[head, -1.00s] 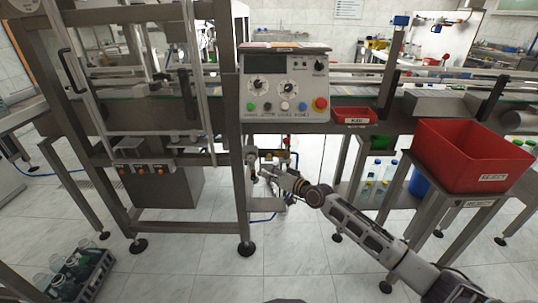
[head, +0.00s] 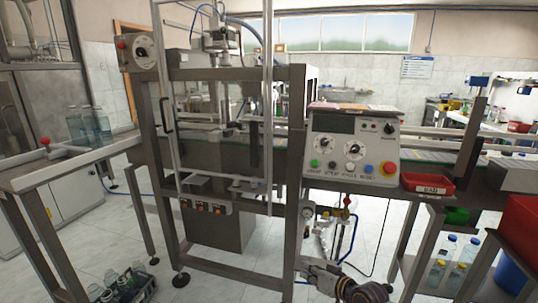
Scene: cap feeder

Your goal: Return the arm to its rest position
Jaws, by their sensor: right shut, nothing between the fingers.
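My right arm enters at the bottom of the head view, right of centre. Its gripper (head: 304,264) points left, in front of the machine's lower frame near its front leg. The gripper is small and partly dark in the picture; it is shut and I see nothing held in it. My left gripper is not in view.
The capping machine (head: 296,160) stands ahead with its control panel (head: 352,148). A red bin (head: 427,184) sits right of the panel. A larger red crate (head: 521,228) is at the right edge. A bottle crate (head: 128,288) stands on the floor at lower left. Open floor lies between.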

